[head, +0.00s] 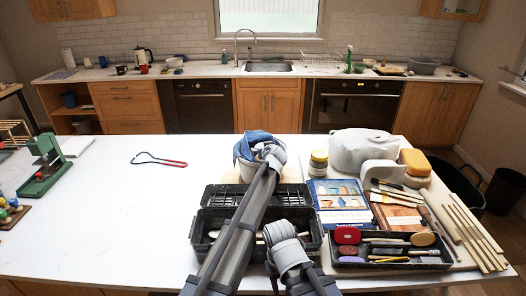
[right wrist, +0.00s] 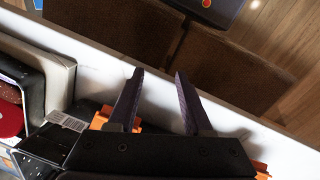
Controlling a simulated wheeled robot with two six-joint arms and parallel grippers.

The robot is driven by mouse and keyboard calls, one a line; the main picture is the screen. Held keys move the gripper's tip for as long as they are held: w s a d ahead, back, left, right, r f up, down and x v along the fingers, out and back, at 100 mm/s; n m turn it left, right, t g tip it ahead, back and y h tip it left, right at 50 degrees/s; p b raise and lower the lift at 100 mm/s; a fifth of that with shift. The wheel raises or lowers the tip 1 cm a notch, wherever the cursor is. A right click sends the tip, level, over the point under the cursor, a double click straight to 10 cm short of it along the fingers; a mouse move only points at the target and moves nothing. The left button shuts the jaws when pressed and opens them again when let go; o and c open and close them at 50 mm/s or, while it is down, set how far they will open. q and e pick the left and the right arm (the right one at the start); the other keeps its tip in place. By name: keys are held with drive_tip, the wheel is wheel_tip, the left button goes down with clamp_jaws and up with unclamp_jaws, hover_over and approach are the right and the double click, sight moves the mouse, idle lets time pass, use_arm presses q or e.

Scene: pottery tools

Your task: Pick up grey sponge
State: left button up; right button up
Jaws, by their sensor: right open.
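I cannot pick out the grey sponge for certain. A small violet-grey piece (head: 350,259) lies at the front left end of the black tool tray (head: 400,264), below two reddish pieces; it may be the sponge. My right gripper (head: 297,284) is at the bottom of the head view, left of the tray. In the right wrist view my right gripper (right wrist: 156,76) is open, with nothing between its fingers. It points over the white table edge. The tray's corner shows at the left there, with a red piece (right wrist: 10,118).
An open black toolbox (head: 222,222) lies behind my right arm. A bucket with blue cloth (head: 256,146) stands at the back. Books (head: 340,197), brushes and wooden sticks (head: 474,238) fill the right side. The table's left middle (head: 110,220) is mostly clear.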

use_arm(q)
drive_tip(key=c, duration=1.1)
wheel_tip(320, 180, up, 10)
drive_tip(key=p, duration=1)
